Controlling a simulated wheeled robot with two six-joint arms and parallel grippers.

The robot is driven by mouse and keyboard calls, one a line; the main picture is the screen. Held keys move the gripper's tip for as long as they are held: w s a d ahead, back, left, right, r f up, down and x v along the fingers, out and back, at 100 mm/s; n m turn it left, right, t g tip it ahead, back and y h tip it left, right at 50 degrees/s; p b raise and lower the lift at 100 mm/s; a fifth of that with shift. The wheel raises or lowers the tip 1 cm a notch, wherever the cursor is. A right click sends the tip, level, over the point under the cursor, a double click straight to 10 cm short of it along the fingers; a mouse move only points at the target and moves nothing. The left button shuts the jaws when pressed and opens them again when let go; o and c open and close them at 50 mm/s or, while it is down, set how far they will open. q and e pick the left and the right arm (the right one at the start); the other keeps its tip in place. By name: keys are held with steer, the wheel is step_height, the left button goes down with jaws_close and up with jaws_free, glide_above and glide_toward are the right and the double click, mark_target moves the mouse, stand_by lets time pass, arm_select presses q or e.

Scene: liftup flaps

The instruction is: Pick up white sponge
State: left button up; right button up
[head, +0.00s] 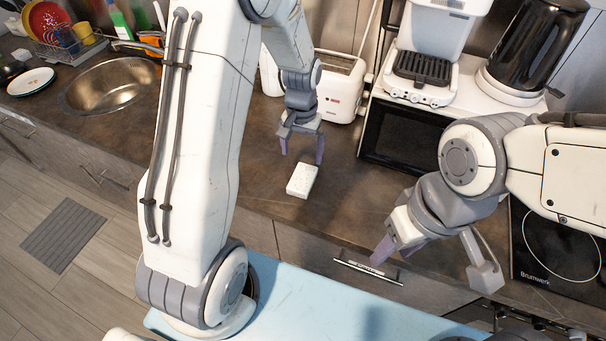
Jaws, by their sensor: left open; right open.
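The white sponge (302,181) is a small white block lying flat on the brown countertop (245,185), near its front edge. My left gripper (302,157) is just behind and above the sponge, with its fingers spread and pointing down. It is open and empty, and it looks apart from the sponge. My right gripper (432,262) is to the right, in front of the counter's drawers. Its fingers are wide apart with nothing between them.
A white toaster (340,92) stands behind my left gripper. A black microwave (400,135) with a coffee machine (428,50) and black kettle (535,45) on top is to the right. A sink (112,85) is at left, a cooktop (560,245) at right. Countertop around the sponge is clear.

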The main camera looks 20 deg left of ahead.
mark_target(303, 177)
arm_select(q)
step_height(303, 177, down, 3)
steer(key=shift+s+f, duration=0.1)
steer(key=f, duration=0.1)
steer(key=f+p, duration=0.1)
steer(key=s+f+p, duration=0.1)
steer(key=f, duration=0.1)
steer(key=shift+d, duration=0.3)
steer(key=shift+f, duration=0.55)
steer(key=c, duration=1.2)
